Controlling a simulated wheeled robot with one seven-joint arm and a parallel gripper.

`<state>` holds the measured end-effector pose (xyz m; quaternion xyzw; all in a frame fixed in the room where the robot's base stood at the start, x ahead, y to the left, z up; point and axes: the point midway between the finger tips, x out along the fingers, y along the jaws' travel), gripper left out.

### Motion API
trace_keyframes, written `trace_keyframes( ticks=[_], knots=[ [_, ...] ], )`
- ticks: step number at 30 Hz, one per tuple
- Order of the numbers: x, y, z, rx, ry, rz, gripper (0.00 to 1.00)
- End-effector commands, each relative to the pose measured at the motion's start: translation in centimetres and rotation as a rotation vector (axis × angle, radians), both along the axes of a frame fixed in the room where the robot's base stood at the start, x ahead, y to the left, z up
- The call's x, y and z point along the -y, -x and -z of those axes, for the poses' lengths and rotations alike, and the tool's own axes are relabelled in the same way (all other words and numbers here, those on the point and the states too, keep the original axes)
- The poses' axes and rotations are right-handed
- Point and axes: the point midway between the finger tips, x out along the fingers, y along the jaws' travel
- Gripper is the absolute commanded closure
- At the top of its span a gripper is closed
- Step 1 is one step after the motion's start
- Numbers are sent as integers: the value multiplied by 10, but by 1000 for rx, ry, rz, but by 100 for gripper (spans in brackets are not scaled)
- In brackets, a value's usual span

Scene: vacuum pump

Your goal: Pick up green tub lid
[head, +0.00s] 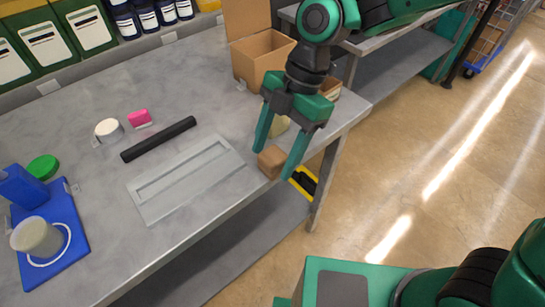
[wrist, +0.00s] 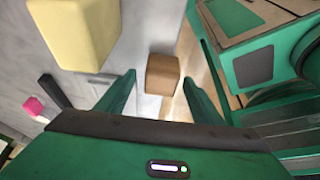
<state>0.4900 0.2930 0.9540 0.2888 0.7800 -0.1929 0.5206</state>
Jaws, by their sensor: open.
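The green round lid (head: 43,167) lies at the left of the grey workbench in the head view, behind the blue tray and beside a blue container. My gripper (head: 276,160) is far to its right, over the bench's front right edge. Its two fingers are spread around a small brown block in the picture; I cannot tell whether they touch it. In the wrist view my gripper (wrist: 158,79) is open, with the brown block (wrist: 162,74) showing between the fingertips. The green lid is not visible in the wrist view.
A blue tray (head: 72,218) holds a greyish tub (head: 37,237) and a white ring. A blue container (head: 22,187), black bar (head: 158,139), pink block (head: 139,117), white roll (head: 109,130) and grey flat panel (head: 186,178) lie on the bench. A cardboard box (head: 262,58) stands behind my gripper.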

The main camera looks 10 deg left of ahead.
Motion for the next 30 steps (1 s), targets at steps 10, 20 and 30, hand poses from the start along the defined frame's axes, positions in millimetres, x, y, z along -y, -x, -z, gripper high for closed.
trace_keyframes(
  ticks=[10, 20, 30],
  knots=[
    [-2, 3, 8, 0, 0, 0, 39],
    [-2, 2, 7, 0, 0, 0, 86],
    [-2, 2, -3, 2, -2, 1, 86]
  ],
)
